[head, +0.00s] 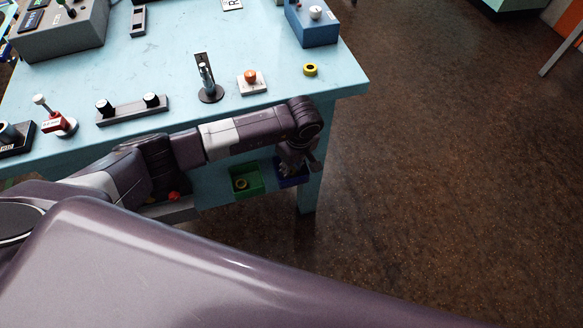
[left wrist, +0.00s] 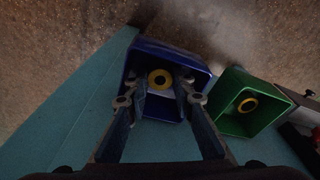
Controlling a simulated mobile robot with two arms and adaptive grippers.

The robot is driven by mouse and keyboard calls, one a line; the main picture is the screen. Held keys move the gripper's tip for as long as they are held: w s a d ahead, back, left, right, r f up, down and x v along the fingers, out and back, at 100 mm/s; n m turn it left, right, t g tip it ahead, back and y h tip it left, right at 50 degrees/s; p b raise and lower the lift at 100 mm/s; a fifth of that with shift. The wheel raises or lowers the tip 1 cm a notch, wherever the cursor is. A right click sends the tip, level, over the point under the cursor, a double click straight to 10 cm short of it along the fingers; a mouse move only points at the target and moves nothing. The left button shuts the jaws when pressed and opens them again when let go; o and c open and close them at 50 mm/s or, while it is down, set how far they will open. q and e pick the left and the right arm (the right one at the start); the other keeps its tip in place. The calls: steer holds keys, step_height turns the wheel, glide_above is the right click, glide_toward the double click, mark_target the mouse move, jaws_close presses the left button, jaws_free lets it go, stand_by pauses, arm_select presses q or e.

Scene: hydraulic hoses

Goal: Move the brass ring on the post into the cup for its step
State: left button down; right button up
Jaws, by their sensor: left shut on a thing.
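My left gripper (head: 290,170) points down over the blue cup (head: 303,180) at the table's front side. In the left wrist view its fingertips (left wrist: 160,82) are at the mouth of the blue cup (left wrist: 204,98), shut on a yellow brass ring (left wrist: 160,79). How far the ring is above the cup floor is hard to tell. The green cup (head: 256,189) beside it holds another ring (head: 241,184), also seen in the left wrist view (left wrist: 247,105). An upright metal post (head: 205,75) on a black base stands on the table, with no brass ring visible on it. My right gripper is not in view.
Another yellow ring (head: 310,70) lies on the blue table (head: 170,65) near its right edge. A white block with an orange knob (head: 250,77), a black bar with two knobs (head: 130,110) and a red-and-white valve (head: 58,123) stand nearby.

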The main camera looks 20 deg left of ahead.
arm_select(q)
steer(key=c, duration=2.1)
jaws_free()
steer(key=shift+f, duration=0.1)
steer(key=shift+o, duration=0.8)
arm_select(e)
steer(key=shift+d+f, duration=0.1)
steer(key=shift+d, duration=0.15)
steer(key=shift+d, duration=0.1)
